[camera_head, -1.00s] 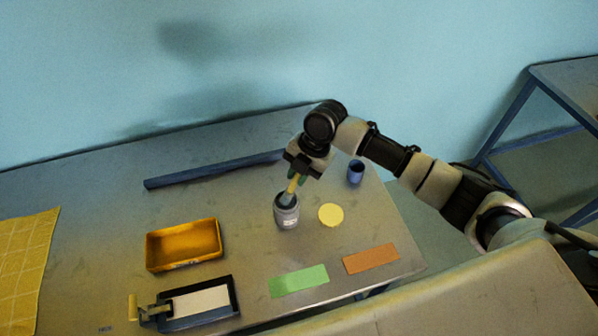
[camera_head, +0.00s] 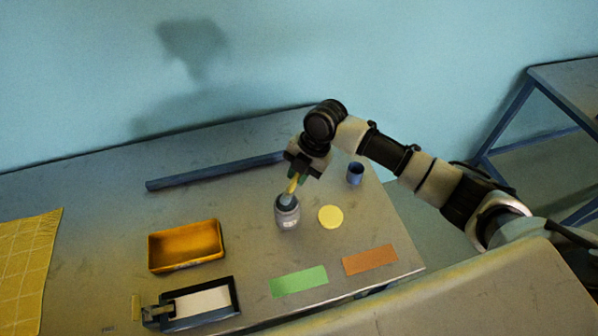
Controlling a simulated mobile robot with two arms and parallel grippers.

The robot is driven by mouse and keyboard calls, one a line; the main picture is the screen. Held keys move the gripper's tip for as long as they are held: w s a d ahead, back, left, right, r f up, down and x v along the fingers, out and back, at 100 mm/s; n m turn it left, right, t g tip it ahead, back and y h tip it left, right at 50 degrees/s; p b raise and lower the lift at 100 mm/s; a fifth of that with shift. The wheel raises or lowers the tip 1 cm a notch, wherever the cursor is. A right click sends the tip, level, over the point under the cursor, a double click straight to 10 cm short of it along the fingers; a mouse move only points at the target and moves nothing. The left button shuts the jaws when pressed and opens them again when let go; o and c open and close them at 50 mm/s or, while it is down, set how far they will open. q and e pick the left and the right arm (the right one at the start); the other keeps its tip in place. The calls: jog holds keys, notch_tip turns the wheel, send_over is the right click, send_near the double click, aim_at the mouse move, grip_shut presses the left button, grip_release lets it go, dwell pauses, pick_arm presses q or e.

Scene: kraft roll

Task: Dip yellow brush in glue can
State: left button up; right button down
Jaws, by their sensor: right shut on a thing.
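The yellow brush (camera_head: 293,184) is held by my right gripper (camera_head: 299,176) above the grey glue can (camera_head: 287,216). The brush is tilted, and its lower end is in the can's mouth; how deep it goes is hidden. The can stands upright on the table. My right gripper is shut on the brush handle, just above the can's rim. My left gripper is not in view.
A yellow disc (camera_head: 331,217) lies right of the can, and a blue cup (camera_head: 355,173) stands behind it. Green (camera_head: 299,281) and orange (camera_head: 369,260) strips lie in front. An orange tray (camera_head: 186,246), a dark framed pad (camera_head: 202,303) and a blue bar (camera_head: 215,171) lie left.

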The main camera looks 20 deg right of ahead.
jog(key=shift+r+p, duration=2.2)
jog(key=shift+r, duration=0.65)
